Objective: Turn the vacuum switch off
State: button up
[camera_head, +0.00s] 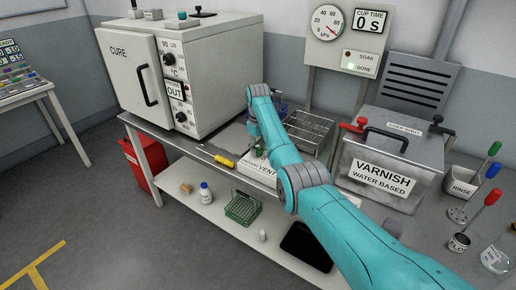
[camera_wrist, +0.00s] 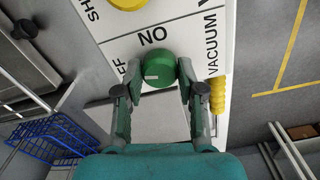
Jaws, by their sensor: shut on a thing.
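The vacuum switch (camera_wrist: 157,65) is a round green knob on a white panel (camera_wrist: 172,28) in the wrist view. Lettering for ON, VACUUM and a partly covered OFF is beside it. A short pale mark on the knob lies toward its left side, near the OFF lettering. My gripper (camera_wrist: 158,82) is shut on the knob, one finger on each side. In the head view my arm covers the knob and most of the gripper; only part of the white panel (camera_head: 265,168) with VENT lettering shows.
A yellow knob (camera_wrist: 128,3) is on the same panel. A blue wire rack (camera_wrist: 48,138) is at lower left in the wrist view. The cure oven (camera_head: 190,70) and varnish tank (camera_head: 380,175) flank my arm. The pressure gauge (camera_head: 326,20) hangs behind.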

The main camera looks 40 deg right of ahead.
aim_at(258, 149)
jog(key=shift+n, duration=1.3)
jog(key=o, duration=1.1)
jog(key=shift+o, duration=0.2)
jog(key=shift+r, duration=0.1)
notch_tip(258, 149, up, 12)
jog(key=shift+f, duration=0.2)
